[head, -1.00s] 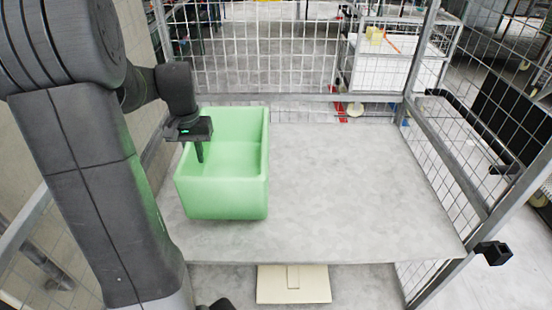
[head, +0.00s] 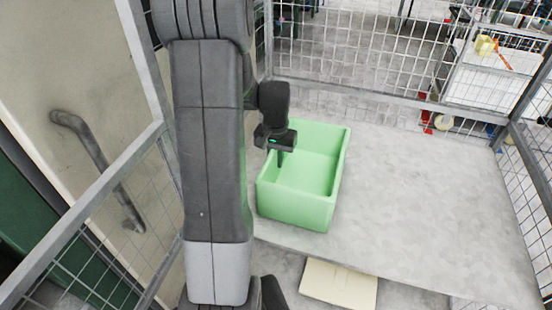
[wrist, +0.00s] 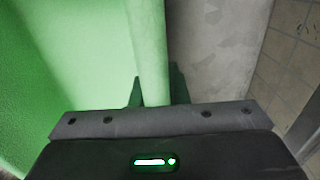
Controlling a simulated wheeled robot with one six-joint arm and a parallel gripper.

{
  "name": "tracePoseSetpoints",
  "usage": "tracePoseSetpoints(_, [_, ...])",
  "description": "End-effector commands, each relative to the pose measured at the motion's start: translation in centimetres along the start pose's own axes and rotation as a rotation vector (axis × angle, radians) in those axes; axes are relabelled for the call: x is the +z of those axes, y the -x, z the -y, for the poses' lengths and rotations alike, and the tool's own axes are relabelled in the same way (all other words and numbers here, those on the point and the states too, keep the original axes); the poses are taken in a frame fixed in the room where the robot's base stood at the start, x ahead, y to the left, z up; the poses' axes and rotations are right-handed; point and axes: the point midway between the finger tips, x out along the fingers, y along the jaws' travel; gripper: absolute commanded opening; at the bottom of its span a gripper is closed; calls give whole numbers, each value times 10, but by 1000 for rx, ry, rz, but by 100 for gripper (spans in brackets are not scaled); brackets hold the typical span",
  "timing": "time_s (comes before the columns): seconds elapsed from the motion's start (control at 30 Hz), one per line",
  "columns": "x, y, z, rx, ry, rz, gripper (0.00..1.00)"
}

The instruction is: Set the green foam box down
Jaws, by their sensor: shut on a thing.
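The green foam box (head: 310,208) is an open-topped, pale green bin. In the head view it is upright over the left front part of the grey table (head: 430,215). I cannot tell whether its base touches the table top or is slightly above it. My gripper (head: 281,158) is at the box's left wall, pointing down. In the wrist view my gripper (wrist: 158,92) is shut on that wall, with one finger inside the box and one outside. The box wall (wrist: 149,45) runs between the fingers. The box's inside looks empty.
Wire mesh fencing (head: 350,60) encloses the table at the back, with more mesh at the right. A cream block (head: 338,285) lies low in front of the table. The table is clear to the right of the box. A white cabinet (head: 495,75) stands beyond the fence.

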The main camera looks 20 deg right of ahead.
Motion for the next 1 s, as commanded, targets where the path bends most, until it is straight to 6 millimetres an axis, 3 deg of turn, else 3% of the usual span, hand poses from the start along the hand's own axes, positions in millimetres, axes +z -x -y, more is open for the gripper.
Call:
tracePoseSetpoints(0.37, [0, -5, 0, 0, 0, -1, 0])
tracePoseSetpoints(0.4, [0, -4, 0, 0, 0, -1, 22])
tracePoseSetpoints(0.5, [0, -4, 0, 0, 0, -1, 36])
tracePoseSetpoints(0.83, [0, 1, 0, 0, 0, -1, 36])
tracePoseSetpoints(1.0, [-1, 25, 0, -2, 0, -6, 36])
